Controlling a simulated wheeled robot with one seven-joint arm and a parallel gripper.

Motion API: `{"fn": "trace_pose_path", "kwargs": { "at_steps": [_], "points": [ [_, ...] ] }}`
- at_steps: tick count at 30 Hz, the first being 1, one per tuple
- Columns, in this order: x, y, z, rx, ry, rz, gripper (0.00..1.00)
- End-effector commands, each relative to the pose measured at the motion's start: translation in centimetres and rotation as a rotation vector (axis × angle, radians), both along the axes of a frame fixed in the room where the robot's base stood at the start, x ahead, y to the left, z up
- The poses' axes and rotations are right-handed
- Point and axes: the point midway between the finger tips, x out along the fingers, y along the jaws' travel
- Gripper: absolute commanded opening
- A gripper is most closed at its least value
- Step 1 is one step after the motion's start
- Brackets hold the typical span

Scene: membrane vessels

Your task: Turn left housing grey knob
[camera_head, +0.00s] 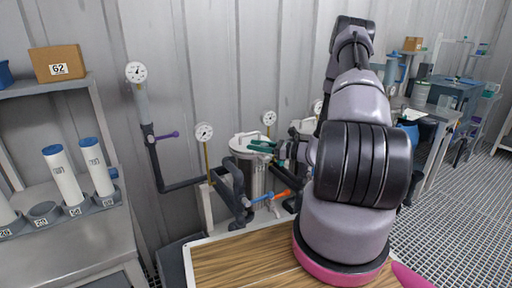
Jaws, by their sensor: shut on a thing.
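The left housing (258,182) is a metal cylinder with a pale lid (238,143), standing upright in a frame against the wall. My gripper (259,147) comes in from the right at the lid's height. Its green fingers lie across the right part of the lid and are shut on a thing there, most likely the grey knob. The knob itself is hidden between the fingers, and its turn angle cannot be seen.
Dark pipes with gauges (204,132) stand left of the housing. A blue handle (262,198) and an orange handle (282,194) lie below my gripper. A wooden tabletop (235,262) is in front. A shelf with white tubes (65,175) stands at left. My arm hides much of the right.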

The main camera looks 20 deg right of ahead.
Motion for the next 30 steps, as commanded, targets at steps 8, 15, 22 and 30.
{"fn": "trace_pose_path", "kwargs": {
  "at_steps": [8,15,22,30],
  "points": [
    [0.4,-0.5,-0.1,0.003,0.005,-0.264,0.00],
    [0.8,-1.1,-0.1,0.001,0.006,-0.492,0.00],
    [1.0,-1.7,-0.1,0.001,0.006,-0.710,0.00],
    [1.1,-2.4,-0.1,0.001,0.004,-0.956,0.00]
  ]
}}
